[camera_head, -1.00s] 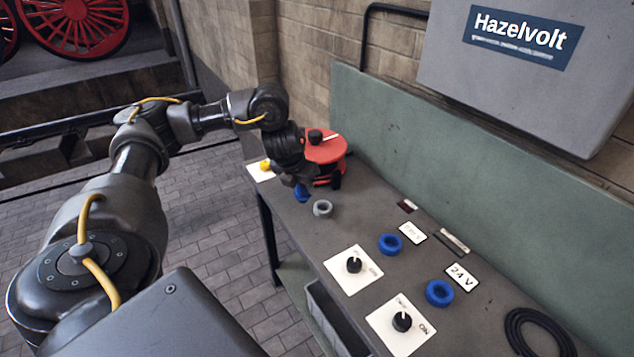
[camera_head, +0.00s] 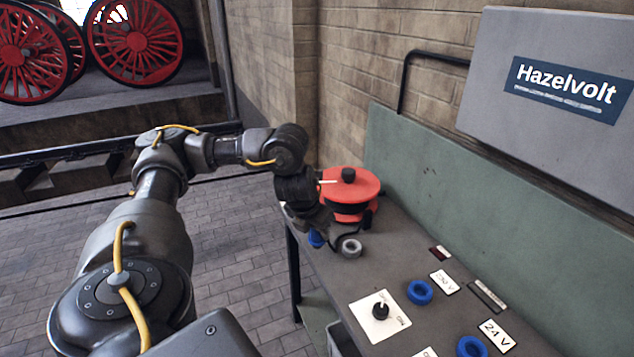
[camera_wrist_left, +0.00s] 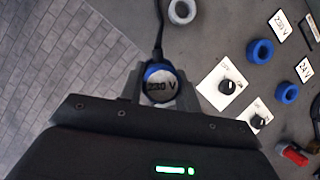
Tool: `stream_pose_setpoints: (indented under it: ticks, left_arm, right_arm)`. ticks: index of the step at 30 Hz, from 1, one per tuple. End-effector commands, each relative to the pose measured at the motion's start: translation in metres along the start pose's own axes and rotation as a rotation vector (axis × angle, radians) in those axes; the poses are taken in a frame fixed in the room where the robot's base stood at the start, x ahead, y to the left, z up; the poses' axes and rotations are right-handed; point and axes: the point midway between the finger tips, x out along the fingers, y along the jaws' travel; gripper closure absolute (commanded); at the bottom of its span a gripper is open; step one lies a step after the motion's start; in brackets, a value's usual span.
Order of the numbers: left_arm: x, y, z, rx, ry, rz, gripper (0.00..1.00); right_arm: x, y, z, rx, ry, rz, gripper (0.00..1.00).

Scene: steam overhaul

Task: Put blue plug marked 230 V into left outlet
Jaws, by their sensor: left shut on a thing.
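My left gripper (camera_head: 316,228) is shut on the blue plug (camera_head: 315,238) above the near left edge of the bench. In the left wrist view the plug (camera_wrist_left: 160,84) sits between the fingers, its white face reading 230 V, with a dark cable running from it. The left outlet, a blue ring (camera_head: 420,291), lies beside a 230 V label (camera_head: 444,281); it also shows in the left wrist view (camera_wrist_left: 260,52). The plug is well apart from it. A second blue ring (camera_head: 472,347) is by the 24 V label (camera_head: 497,335). My right gripper is not in view.
A grey ring (camera_head: 350,247) lies close to the plug. A red cable reel (camera_head: 352,188) stands behind my left gripper. A black knob on a white plate (camera_head: 380,311) sits near the bench's front. A green back panel (camera_head: 420,190) bounds the bench.

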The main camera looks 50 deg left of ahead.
Motion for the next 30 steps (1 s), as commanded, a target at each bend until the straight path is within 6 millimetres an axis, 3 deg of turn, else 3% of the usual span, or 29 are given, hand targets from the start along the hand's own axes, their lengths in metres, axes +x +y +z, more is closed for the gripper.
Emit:
stream_pose_setpoints:
  ticks: [3,12,25,30]
  left_arm:
    - [0.021,0.000,-0.009,0.000,0.001,0.000,0.93]
    - [0.050,0.000,-0.020,0.000,0.000,0.000,0.93]
    - [0.050,-0.001,-0.020,0.001,-0.001,0.000,0.93]
    - [0.050,-0.018,-0.013,0.002,0.001,-0.002,0.93]
  right_arm:
    - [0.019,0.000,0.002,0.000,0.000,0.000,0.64]
    - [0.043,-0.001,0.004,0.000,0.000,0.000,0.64]
    - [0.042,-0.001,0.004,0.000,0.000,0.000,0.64]
    - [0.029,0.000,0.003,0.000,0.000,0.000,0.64]
